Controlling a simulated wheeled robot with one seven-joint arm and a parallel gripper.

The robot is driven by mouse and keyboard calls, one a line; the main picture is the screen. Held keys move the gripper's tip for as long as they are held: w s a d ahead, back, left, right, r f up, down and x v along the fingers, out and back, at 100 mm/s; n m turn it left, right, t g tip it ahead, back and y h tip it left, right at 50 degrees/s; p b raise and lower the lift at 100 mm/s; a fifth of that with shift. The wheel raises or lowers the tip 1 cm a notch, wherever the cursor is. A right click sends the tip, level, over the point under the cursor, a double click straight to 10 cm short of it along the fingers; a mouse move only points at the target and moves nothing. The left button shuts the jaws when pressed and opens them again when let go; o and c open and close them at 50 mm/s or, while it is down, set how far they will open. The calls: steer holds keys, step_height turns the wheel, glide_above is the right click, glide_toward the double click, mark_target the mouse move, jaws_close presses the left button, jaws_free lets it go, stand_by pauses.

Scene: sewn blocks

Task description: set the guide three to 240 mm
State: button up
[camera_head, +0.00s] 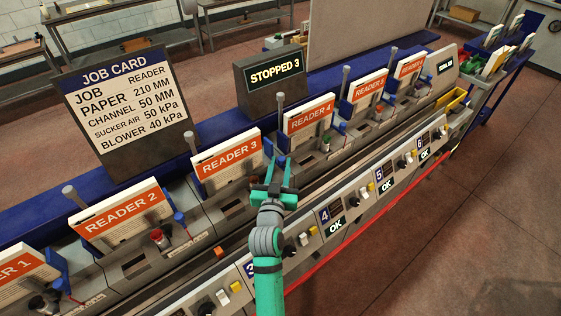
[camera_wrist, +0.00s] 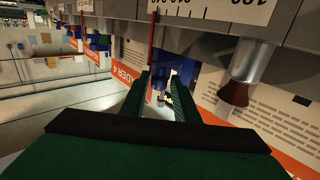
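The Reader 3 stack (camera_head: 227,160) stands with its orange label in the middle of the machine in the head view. A small blue part (camera_head: 282,160) at its right, by my fingers, looks like guide three, mostly hidden. My gripper (camera_head: 278,172) is open there, fingers pointing away from the camera. In the wrist view my gripper (camera_wrist: 161,77) has its two green fingers apart, with a blue part (camera_wrist: 158,86) seen in the gap; I cannot tell whether they touch it. A scale (camera_wrist: 215,8) with a red pointer (camera_wrist: 152,36) crosses the top; its reading is not clear.
The job card (camera_head: 125,98) reads paper 210 MM. A dark sign (camera_head: 272,77) reads STOPPED 3. Reader 2 (camera_head: 124,214) and Reader 4 (camera_head: 309,118) stand either side. A control panel (camera_head: 345,215) with switches runs along the front. A brown cup (camera_wrist: 234,93) hangs right of my fingers.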

steer(key=s, duration=0.8)
steer(key=shift+s+a, duration=0.35)
steer(key=shift+s, duration=0.05)
steer(key=s+d+f+n+g+y, duration=0.1)
steer(key=s+f, duration=0.5)
steer(key=s, duration=0.3)
steer(key=s+d+f+n+g+y, duration=0.1)
steer(key=s+f, duration=0.4)
steer(key=s, duration=0.5)
steer(key=s+d+r+m, duration=0.1)
steer(key=s+d+r, duration=0.1)
steer(key=s, duration=1.8)
steer(key=shift+d+g+h, duration=0.15)
steer(key=shift+g+h, duration=0.15)
steer(key=shift+h, duration=0.1)
